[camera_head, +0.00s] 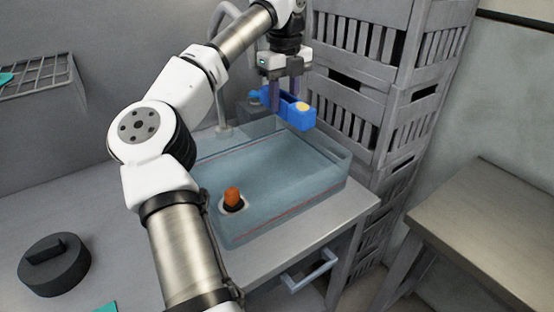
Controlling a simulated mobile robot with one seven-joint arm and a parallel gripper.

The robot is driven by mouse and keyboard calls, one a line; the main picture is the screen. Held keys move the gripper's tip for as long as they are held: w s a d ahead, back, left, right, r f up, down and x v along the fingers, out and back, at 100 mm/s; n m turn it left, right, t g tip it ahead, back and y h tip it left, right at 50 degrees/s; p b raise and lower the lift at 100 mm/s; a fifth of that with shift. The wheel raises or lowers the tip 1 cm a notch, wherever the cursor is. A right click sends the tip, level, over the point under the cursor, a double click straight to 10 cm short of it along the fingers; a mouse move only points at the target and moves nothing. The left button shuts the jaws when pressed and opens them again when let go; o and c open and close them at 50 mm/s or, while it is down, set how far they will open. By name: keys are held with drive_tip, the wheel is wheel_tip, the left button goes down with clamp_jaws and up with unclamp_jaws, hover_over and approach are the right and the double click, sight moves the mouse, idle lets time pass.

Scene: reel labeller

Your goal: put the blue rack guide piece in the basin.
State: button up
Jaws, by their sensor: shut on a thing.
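The blue rack guide piece (298,115) is a blue block with a pale yellow round spot near its right end. My gripper (286,98) points down and is shut on this piece, holding it above the far part of the basin. The basin (335,185) is a clear, bluish rectangular tub on the counter. The piece appears higher than the basin's rim and apart from it. My arm crosses in front of the basin's left side and hides part of it.
An orange-topped plug (232,197) with a pale base stands inside the basin. Stacked grey crates (395,110) rise close behind and right of it. A dark round lidded object (54,265) sits at left. A separate table (490,220) stands at right.

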wheel_tip(320, 180, down, 16)
drive_tip(key=shift+r+p, duration=0.15)
drive_tip(key=shift+p, duration=0.95)
drive_tip(key=shift+f+b, duration=0.5)
drive_tip(key=shift+f, duration=0.25)
drive_tip(key=o, duration=1.1)
drive_tip(key=shift+r, duration=0.15)
drive_tip(key=shift+r+p, duration=0.4)
drive_tip(key=shift+p, duration=0.05)
wheel_tip(320, 180, up, 12)
drive_tip(key=shift+r+b, duration=0.15)
drive_tip(key=shift+b, duration=0.75)
